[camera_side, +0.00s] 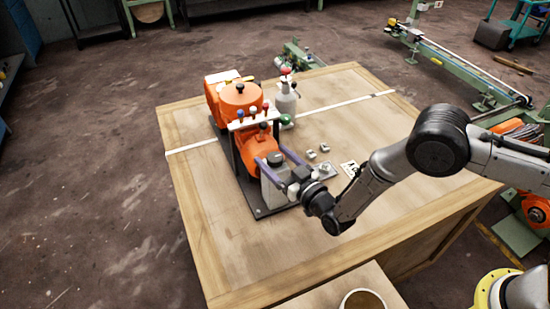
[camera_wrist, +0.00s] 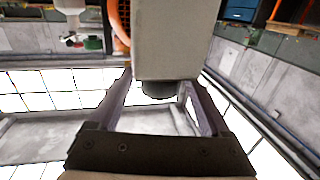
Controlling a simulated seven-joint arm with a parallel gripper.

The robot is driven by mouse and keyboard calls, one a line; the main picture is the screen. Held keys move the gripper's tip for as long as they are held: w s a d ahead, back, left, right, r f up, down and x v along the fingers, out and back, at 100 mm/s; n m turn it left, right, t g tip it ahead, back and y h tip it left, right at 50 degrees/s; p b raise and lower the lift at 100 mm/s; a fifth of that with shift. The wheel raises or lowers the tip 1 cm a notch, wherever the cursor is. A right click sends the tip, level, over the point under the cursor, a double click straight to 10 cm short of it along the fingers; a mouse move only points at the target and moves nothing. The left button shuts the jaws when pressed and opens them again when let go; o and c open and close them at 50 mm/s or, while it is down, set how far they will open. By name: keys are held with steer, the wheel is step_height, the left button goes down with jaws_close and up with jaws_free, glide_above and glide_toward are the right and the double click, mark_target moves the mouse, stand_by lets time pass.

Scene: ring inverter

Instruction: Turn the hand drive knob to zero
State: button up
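The orange machine (camera_side: 240,98) stands on a dark base plate on the wooden table. At its near end is a grey box (camera_side: 274,188) with a dark round knob (camera_side: 275,159) on top. My gripper (camera_side: 270,154) reaches in from the right, its two purple fingers on either side of the knob. In the wrist view, which looks upside down, the grey box (camera_wrist: 175,40) hangs from the top and the black knob (camera_wrist: 159,89) lies between the fingers (camera_wrist: 158,80). Gaps show between knob and fingers, so my gripper looks open. No knob markings are readable.
A row of coloured ball-topped levers (camera_side: 252,115) stands beside the orange housing. The table's front (camera_side: 250,270) is clear.

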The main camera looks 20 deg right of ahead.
jaws_close()
